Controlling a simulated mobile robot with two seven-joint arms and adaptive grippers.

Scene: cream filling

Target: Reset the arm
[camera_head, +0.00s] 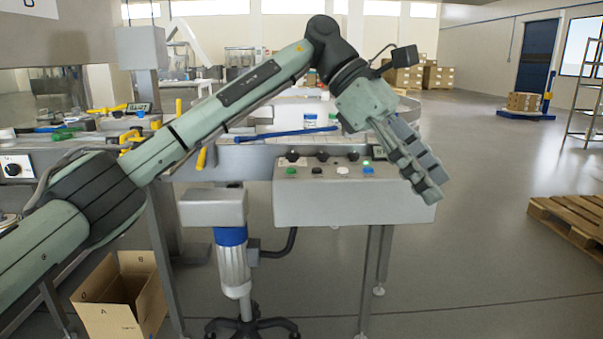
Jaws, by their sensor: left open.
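My left arm comes in from the left and reaches across in front of the machine. My left gripper (432,196) hangs at its end, pointing down and to the right, just off the right end of the grey control box (300,208). It is open and nothing shows between its fingers. From this angle the fingers overlap, so the gap is hard to see. My right gripper is not in view.
The control box has several buttons and knobs on top. A blue bar (287,134) lies behind it. An open cardboard box (122,300) stands on the floor at lower left. A wooden pallet (573,222) lies at right. The floor between is clear.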

